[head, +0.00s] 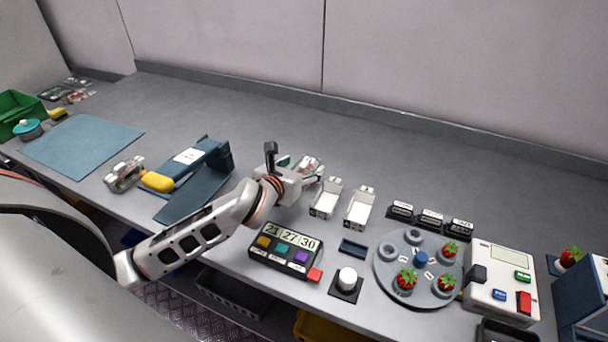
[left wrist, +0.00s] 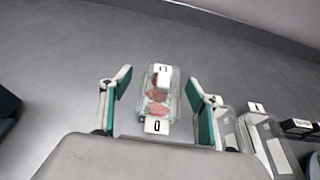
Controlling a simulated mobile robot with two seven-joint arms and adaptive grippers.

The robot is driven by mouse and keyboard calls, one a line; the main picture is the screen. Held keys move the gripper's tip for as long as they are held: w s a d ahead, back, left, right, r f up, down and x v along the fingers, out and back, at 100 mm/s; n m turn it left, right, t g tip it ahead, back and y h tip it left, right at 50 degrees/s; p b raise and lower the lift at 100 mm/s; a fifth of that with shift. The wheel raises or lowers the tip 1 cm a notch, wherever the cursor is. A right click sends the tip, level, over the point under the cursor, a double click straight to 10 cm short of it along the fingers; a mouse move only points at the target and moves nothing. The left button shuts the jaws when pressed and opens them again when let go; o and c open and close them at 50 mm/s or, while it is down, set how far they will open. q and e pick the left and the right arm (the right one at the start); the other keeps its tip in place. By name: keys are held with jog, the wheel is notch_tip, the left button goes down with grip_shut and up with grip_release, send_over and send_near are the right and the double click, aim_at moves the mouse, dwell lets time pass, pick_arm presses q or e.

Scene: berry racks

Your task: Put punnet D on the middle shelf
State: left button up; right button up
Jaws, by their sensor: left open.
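A small clear punnet with red berries and white labels (left wrist: 158,97) stands on the counter in the left wrist view; a label seems to read D. In the head view this punnet (head: 309,164) is partly hidden by my left gripper (head: 301,174). In the left wrist view the left gripper (left wrist: 157,88) is open, with one green-padded finger on each side of the punnet and gaps beside it. Another clear punnet (head: 124,174) lies at the left, its letter unreadable. I cannot make out a middle shelf. My right gripper is not in view.
A button box (head: 285,251), a round turntable with strawberries (head: 420,267) and a white device (head: 501,282) line the front. A blue folded stand (head: 200,180) lies left. The counter behind is clear.

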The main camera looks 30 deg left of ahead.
aim_at(309, 160)
pick_arm(q)
jog(key=shift+x, duration=2.4)
jog(key=shift+d, duration=0.2)
jog(key=c, duration=1.4)
jog(key=shift+r, duration=0.1)
